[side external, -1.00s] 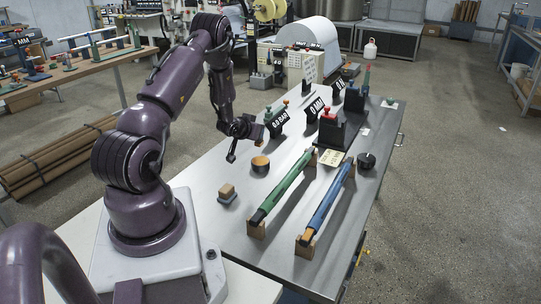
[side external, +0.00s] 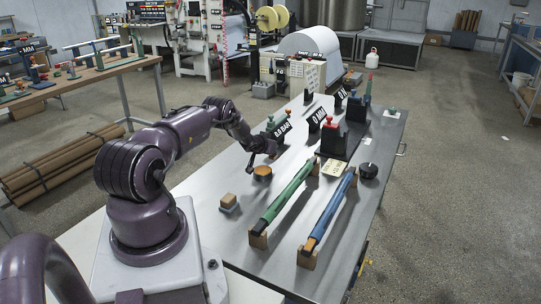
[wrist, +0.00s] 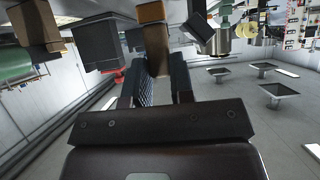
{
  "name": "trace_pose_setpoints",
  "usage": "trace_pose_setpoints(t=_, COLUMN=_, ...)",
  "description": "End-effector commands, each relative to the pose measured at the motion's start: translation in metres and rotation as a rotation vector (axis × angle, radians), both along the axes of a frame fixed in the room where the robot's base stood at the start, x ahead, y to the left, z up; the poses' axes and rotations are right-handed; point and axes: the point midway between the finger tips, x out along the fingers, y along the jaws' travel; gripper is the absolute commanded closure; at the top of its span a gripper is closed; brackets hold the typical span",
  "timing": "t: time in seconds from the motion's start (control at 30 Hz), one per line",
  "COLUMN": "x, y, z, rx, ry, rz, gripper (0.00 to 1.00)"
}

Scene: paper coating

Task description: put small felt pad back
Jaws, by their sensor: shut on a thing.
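In the side external view, the fingers hide the piece. A tan block on a grey base (side external: 228,201) sits on the table to the left of and nearer than the cup.
A green roller (side external: 286,190) and a blue roller (side external: 330,207) lie on wooden stands to the right. Black signs, including an "0.0 BAR" sign (side external: 281,129), stand behind. A black knob (side external: 368,170) is at the right. Bare table (side external: 225,235) lies at the front left.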

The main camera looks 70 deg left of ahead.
Motion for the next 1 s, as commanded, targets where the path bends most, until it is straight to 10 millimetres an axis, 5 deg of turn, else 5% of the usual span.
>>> trace_pose_setpoints(t=0.5, x=0.003, y=0.006, z=-0.035, rx=0.003, ry=0.002, rz=0.004, gripper=1.0)
trace_pose_setpoints(t=0.97, x=0.003, y=0.006, z=-0.041, rx=0.004, ry=0.001, rz=0.002, gripper=1.0)
trace_pose_setpoints(t=1.0, x=0.003, y=0.006, z=-0.041, rx=0.002, ry=0.001, rz=0.003, gripper=0.71)
